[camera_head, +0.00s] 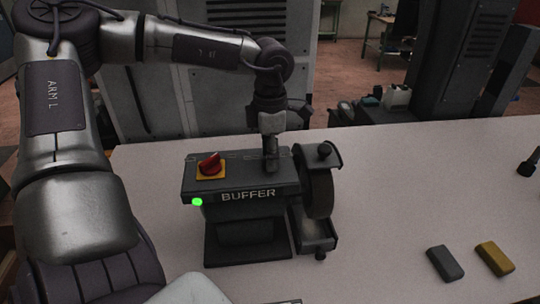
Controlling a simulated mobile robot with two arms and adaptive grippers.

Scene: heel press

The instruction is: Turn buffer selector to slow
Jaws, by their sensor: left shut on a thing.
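The dark bench buffer (247,196), lettered BUFFER, stands upright on the pale table. A red knob (209,163) on a yellow plate sits on its top left, with a lit green lamp (197,202) below. The buffer wheel (319,192) is on the right side under a guard. My left gripper (270,161) comes down from behind onto the top of the buffer, right of the red knob. It is shut on a small part there, which looks to be the buffer selector; the fingers mostly hide it, and its setting cannot be read. My right gripper is not in view.
A grey block (445,263) and a yellow block (495,258) lie on the table (400,180) at the front right. A small dark object (529,164) is at the right edge. Grey cabinets stand behind. The table between buffer and blocks is clear.

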